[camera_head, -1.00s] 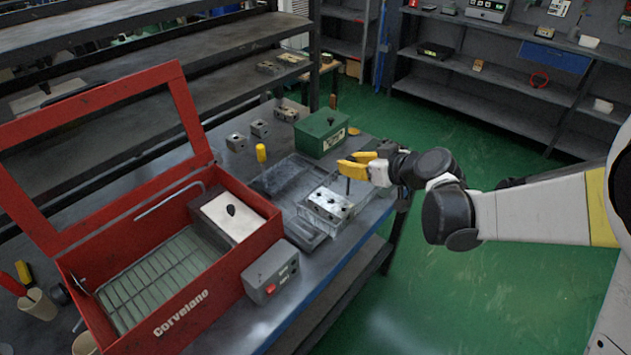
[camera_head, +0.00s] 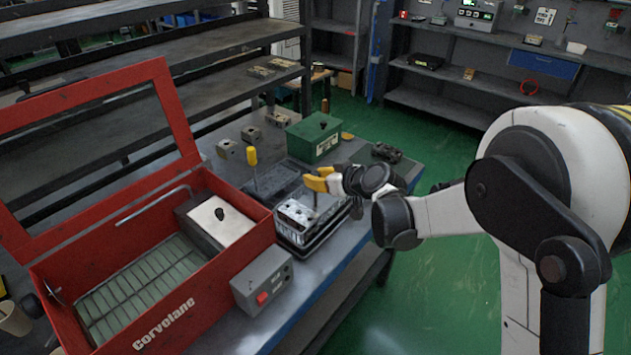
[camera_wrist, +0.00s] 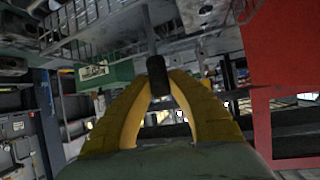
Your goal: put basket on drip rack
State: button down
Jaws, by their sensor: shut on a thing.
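My gripper (camera_head: 318,182) has its yellow fingers closed on the dark grip of an upright rod (camera_head: 315,200). The wrist view also shows the fingers pinching this black grip (camera_wrist: 157,76). The rod leads down to the basket (camera_head: 297,219), a light metal block-like load with dark holes on top. The basket is at a dark tray-like rack (camera_head: 309,247) on the bench, right of the red washer (camera_head: 205,295). It looks over or within the rack; whether it touches the rack's floor is hidden.
A grey box with a red switch (camera_head: 262,282) stands close in front of the rack. A yellow-topped handle (camera_head: 251,157) rises from another dark tray (camera_head: 275,182) behind. A green box (camera_head: 313,138) and small metal blocks (camera_head: 251,135) stand farther back. The washer's lid is raised.

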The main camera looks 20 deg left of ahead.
jog(key=shift+r, duration=0.1)
jog(key=c, duration=1.4)
grip_release()
jog(key=shift+o, duration=0.2)
jog(key=shift+s+d, duration=0.1)
jog(key=s+d+r+m+h+p, duration=0.1)
jog(key=s+d+r+m+h, duration=0.1)
jog(key=s+d+r, duration=0.45)
jog(key=s+d+r+m+h+p, duration=0.15)
jog(key=s+d, duration=0.25)
jog(key=d, duration=0.6)
jog(key=s+d+r+m+h+p, duration=0.1)
jog(key=s+d+r+m, duration=0.1)
jog(key=s+d+r, duration=0.45)
jog(key=s+d+f+m+h, duration=0.2)
jog(key=s+d+m+h, duration=0.3)
jog(key=s+d, duration=0.8)
jog(key=d, duration=0.3)
jog(key=shift+d+f, duration=0.2)
jog(key=shift+f, duration=0.2)
jog(key=shift+w+h, duration=0.1)
jog(key=shift+h, duration=0.15)
